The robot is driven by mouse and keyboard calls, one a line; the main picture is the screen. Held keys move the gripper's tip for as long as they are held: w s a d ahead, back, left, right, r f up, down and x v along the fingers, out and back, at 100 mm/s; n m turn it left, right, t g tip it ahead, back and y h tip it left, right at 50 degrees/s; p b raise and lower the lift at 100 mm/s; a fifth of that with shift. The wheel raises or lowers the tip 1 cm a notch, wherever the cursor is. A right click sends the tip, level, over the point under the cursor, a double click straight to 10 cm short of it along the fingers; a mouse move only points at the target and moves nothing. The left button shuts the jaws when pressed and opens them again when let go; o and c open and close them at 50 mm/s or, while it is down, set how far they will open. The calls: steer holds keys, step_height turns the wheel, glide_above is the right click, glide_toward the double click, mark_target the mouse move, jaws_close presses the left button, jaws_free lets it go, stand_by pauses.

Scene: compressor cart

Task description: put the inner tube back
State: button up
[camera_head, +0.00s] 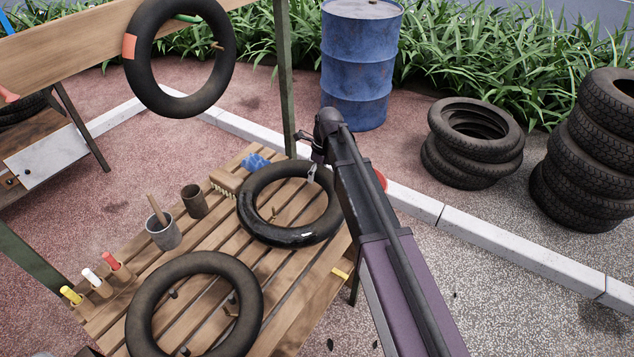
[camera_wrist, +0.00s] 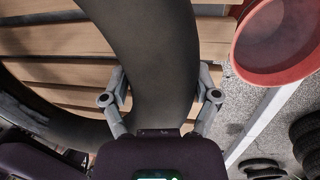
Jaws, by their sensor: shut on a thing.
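Three black inner tubes show in the head view. One tube (camera_head: 272,233), with a glossy wet-looking near side, is over the back right of the slatted table; I cannot tell whether it rests on the slats or is slightly raised. My gripper (camera_head: 314,172) is shut on its far right side. In the wrist view, the held tube (camera_wrist: 155,60) runs between the two fingers of my gripper (camera_wrist: 163,95). A second tube (camera_head: 142,318) lies at the table's front. A third tube (camera_head: 134,75), with an orange patch, hangs from the wooden board (camera_head: 70,53).
The slatted table (camera_head: 118,312) holds a brush (camera_head: 224,183), blue cloth (camera_head: 256,161), grey cup (camera_head: 163,236), dark cup (camera_head: 193,201) and several markers (camera_head: 111,262). A red basin (camera_wrist: 275,45) is beside the table. A green post (camera_head: 286,85), blue barrel (camera_head: 361,65) and tyre stacks (camera_head: 470,140) stand behind.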

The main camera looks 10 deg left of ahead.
steer(key=shift+f+b, duration=1.2)
steer(key=shift+f, duration=0.25)
steer(key=o, duration=0.9)
steer(key=shift+r, duration=0.15)
steer(key=r+p, duration=0.4)
steer(key=w+d+r+p, duration=0.1)
steer(key=r+p, duration=0.2)
steer(key=p, duration=0.1)
steer(key=r+p, duration=0.4)
steer(key=shift+w+d+r, duration=0.2)
steer(key=shift+d+r, duration=0.1)
steer(key=shift+d, duration=0.1)
steer(key=shift+d, duration=0.15)
